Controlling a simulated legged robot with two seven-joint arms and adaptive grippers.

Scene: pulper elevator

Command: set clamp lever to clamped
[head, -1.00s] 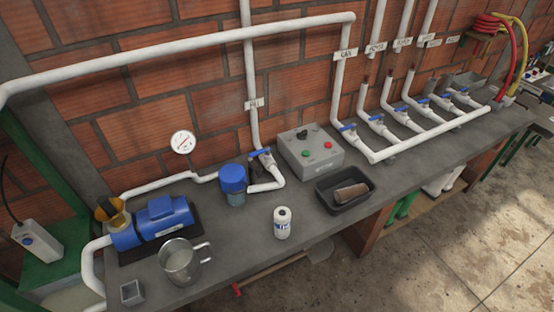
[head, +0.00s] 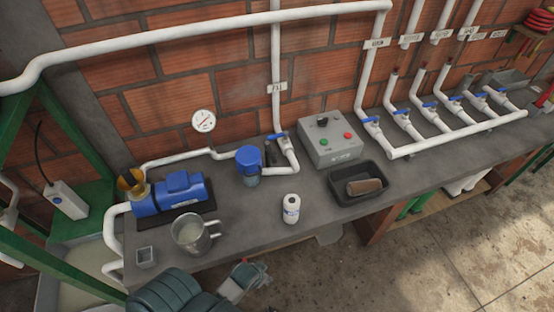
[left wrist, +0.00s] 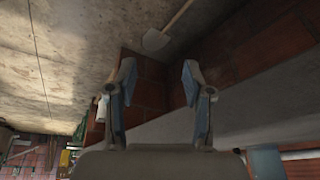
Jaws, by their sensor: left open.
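I cannot pick out a clamp lever in either view. My left gripper (head: 254,273) shows low in the head view, just off the front edge of the workbench (head: 255,225), with my dark green arm behind it. In the left wrist view the two fingers of this gripper (left wrist: 158,67) stand apart with nothing between them. Beyond them are brickwork (left wrist: 150,93) and a shovel (left wrist: 156,39). My right gripper is not in view.
The bench carries a blue pump (head: 173,193), steel mug (head: 190,233), white bottle (head: 291,209), black tray (head: 345,197), grey control box (head: 331,148) and blue-handled valves (head: 371,121). A green frame (head: 75,130) stands left. Floor lies open at the lower right.

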